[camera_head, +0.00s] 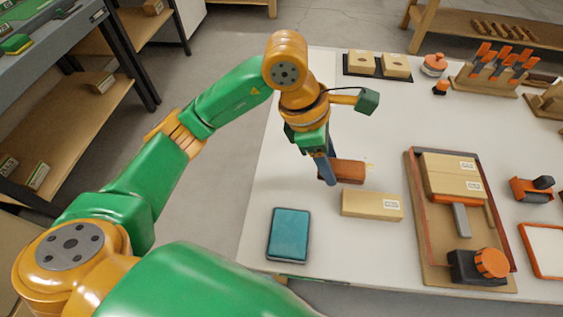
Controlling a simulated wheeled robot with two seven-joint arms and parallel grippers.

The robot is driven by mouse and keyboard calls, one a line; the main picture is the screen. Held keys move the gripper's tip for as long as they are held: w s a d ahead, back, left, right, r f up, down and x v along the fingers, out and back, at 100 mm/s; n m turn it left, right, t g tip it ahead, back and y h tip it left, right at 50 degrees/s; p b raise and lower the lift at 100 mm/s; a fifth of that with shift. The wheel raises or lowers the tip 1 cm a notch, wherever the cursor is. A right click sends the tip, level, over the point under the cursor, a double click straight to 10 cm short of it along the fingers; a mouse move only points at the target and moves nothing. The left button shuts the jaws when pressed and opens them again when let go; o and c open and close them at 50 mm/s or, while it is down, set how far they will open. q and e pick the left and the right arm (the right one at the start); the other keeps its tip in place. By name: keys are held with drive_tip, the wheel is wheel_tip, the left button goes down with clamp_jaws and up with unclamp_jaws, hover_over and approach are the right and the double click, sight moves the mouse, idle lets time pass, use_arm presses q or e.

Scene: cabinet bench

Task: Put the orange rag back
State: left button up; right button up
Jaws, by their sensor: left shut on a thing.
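The orange rag (350,172) shows as a small orange-brown folded block over the white bench top, behind a tan box. My left arm reaches in from the left, and my left gripper (328,172) points down at the rag's left end. Its dark fingers are shut on the rag. The fingers cover part of the rag's left end, and I cannot tell whether the rag still touches the bench. My right gripper is not in view.
A tan labelled box (371,205) lies just in front of the rag. A blue-topped pad (289,235) lies at the front left. A brown tray (412,190) with boxes stands to the right. A rack of orange-handled tools (497,72) is farther back. Bench between is clear.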

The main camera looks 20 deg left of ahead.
use_arm(q)
hover_over(292, 177)
drive_tip(key=f, duration=0.6)
drive_tip(key=shift+s+a+f+p, duration=0.25)
drive_tip(key=shift+s+a+p, duration=0.05)
drive_tip(key=shift+s+p, duration=0.1)
drive_tip(key=f, duration=0.2)
drive_tip(key=f+p, duration=0.1)
drive_tip(key=shift+w+a+f, duration=0.1)
drive_tip(key=shift+a+f, duration=0.25)
drive_tip(key=shift+a, duration=0.05)
drive_tip(key=shift+f, duration=0.45)
drive_tip(key=o, duration=1.2)
drive_tip(key=shift+r, duration=0.25)
drive_tip(key=v, duration=1.1)
drive_tip(key=shift+a+r+b, duration=0.25)
drive_tip(key=shift+r+b, duration=0.05)
drive_tip(key=shift+r, duration=0.05)
